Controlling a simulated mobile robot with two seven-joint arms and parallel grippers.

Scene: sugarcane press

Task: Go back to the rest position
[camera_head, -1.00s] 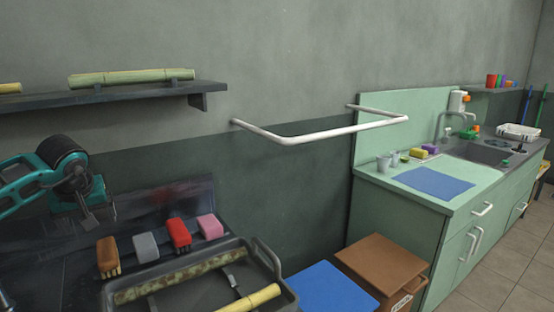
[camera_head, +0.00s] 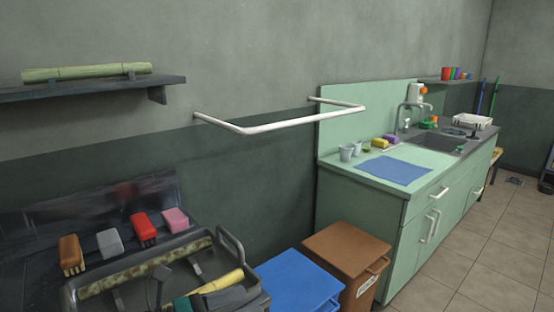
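A dark and teal part of my arm (camera_head: 182,303) shows at the bottom edge, in front of the grey tray. It seems to be my left one, with a thin dark finger-like piece (camera_head: 158,284) over the tray. Whether this gripper is open or shut is unclear. Nothing visible is held in it. My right gripper is out of view.
The tray (camera_head: 234,243) holds a mottled cane (camera_head: 130,271) and a yellow cane (camera_head: 222,282). Several brushes stand behind it. Blue (camera_head: 300,282) and brown (camera_head: 347,249) bins stand right. A white rail (camera_head: 290,125) juts from the wall beside the green sink counter (camera_head: 360,200).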

